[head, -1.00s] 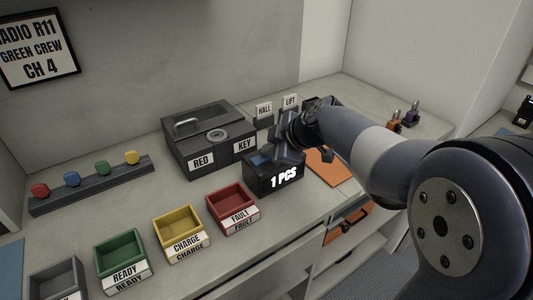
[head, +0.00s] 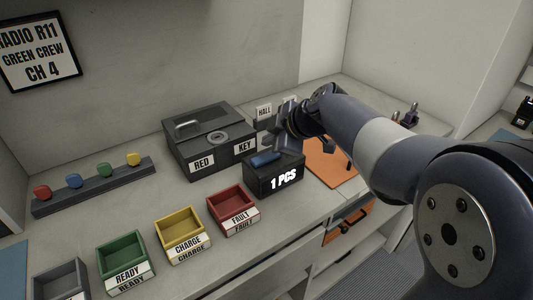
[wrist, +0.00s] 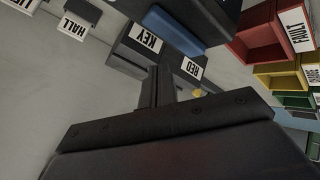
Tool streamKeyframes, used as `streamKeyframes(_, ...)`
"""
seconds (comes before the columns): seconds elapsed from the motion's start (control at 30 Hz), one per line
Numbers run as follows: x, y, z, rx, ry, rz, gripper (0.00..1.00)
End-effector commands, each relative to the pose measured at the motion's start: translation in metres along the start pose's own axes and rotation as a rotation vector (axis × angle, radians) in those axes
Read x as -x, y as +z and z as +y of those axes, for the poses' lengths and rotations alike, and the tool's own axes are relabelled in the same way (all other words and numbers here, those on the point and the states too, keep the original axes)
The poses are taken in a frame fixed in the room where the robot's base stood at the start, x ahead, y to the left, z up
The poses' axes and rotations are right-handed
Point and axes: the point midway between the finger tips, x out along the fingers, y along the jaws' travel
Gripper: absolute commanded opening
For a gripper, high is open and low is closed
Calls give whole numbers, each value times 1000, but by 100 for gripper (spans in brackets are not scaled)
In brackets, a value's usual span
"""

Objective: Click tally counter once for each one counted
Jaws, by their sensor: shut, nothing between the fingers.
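The tally counter (head: 274,181) is a black box on the counter with "1 PCS" in white on its front. Its blue button (head: 266,159) is on top and looks raised. My gripper (head: 281,144) is shut and empty, above and just behind the counter, apart from the button. In the wrist view the blue button (wrist: 174,28) shows near the top, beyond the shut fingers (wrist: 157,88).
A black box labelled RED KEY (head: 208,142) stands to the left. Red FAULT (head: 233,211), yellow CHARGE (head: 182,236) and green READY (head: 125,262) trays line the front. A rack with coloured knobs (head: 93,186) is at left. An orange mat (head: 334,163) lies right.

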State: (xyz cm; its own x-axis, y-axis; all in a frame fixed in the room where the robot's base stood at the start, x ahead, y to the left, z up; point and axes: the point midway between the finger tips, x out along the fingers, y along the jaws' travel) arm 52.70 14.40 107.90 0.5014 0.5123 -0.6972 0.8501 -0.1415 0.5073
Motion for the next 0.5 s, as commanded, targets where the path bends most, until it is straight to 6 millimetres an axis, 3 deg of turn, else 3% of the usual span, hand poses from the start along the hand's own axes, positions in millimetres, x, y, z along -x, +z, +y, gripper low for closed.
streamKeyframes(0.23,20,-14,15,1,2,1,0)
streamKeyframes(0.5,24,-17,17,-1,0,0,0)
